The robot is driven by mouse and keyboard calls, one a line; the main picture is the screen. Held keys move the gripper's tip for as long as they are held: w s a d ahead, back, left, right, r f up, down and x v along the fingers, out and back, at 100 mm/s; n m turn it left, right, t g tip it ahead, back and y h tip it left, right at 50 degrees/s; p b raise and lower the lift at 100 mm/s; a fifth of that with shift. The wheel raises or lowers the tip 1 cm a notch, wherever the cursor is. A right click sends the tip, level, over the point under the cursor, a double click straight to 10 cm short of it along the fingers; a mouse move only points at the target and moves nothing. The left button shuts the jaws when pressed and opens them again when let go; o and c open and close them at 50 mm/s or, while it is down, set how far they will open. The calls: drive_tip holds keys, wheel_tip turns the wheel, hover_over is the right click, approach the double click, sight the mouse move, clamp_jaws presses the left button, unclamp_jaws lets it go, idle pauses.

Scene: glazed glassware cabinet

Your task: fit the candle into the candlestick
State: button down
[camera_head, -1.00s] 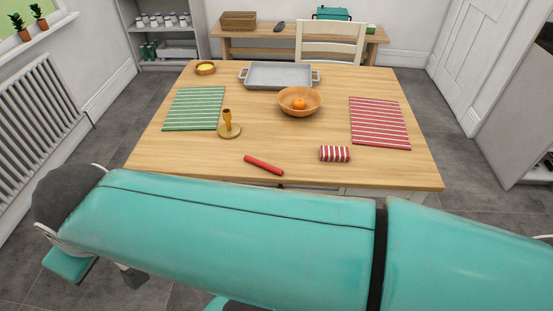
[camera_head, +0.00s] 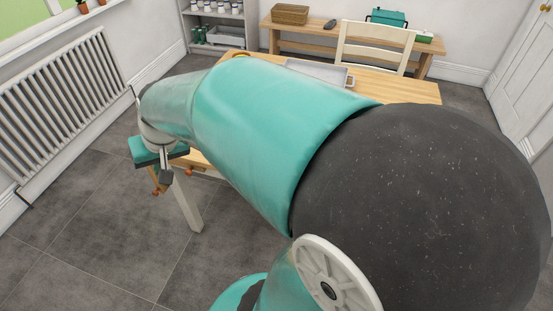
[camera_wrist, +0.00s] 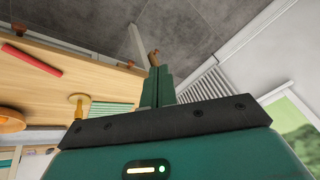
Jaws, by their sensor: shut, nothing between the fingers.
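In the wrist view the red candle (camera_wrist: 30,60) lies on its side on the wooden table. The brass candlestick (camera_wrist: 78,103) stands on the table beside the green striped placemat (camera_wrist: 112,109), and no candle shows in it. My gripper (camera_wrist: 157,84) is shut and empty, with its fingers together, apart from both. In the head view my gripper (camera_head: 166,176) hangs beside the table's left front corner, near the drawer knobs. My arm hides the candle, the candlestick and most of the tabletop there.
The table (camera_head: 405,87) shows at its back right, with a grey tray (camera_head: 318,72) and a white chair (camera_head: 375,48) behind. A wooden bowl (camera_wrist: 12,120) stands beyond the candle. A radiator (camera_head: 60,100) is at the left wall; open floor (camera_head: 100,230) lies before it.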

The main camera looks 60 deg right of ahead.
drive_tip(key=s+d+f+m+g+h, duration=0.1)
drive_tip(key=d+f+m, duration=0.3)
drive_tip(key=d, duration=0.6)
drive_tip(key=s+d+f+m+h, duration=0.1)
drive_tip(key=d+f+m, duration=0.1)
drive_tip(key=d+f, duration=0.6)
drive_tip(key=s+d+f+m+g+h, duration=0.1)
drive_tip(key=s+d+f+m+g, duration=0.15)
drive_tip(key=s+d, duration=0.5)
drive_tip(key=s+d+f+m+g+h, duration=0.15)
drive_tip(key=s+d+f, duration=0.25)
drive_tip(key=d, duration=0.6)
drive_tip(key=shift+t+y, duration=0.35)
drive_tip(key=shift+t, duration=0.05)
drive_tip(key=x, duration=0.8)
drive_tip(key=shift+s+a, duration=0.1)
drive_tip(key=shift+s, duration=0.1)
drive_tip(key=shift+a+f, duration=0.15)
drive_tip(key=shift+f, duration=0.25)
drive_tip(key=shift+s+a+r, duration=0.1)
drive_tip(key=shift+s+a, duration=0.05)
drive_tip(key=shift+a, duration=0.75)
drive_tip(key=shift+s+a+r, duration=0.1)
drive_tip(key=shift+a, duration=0.75)
drive_tip(key=shift+f, duration=0.1)
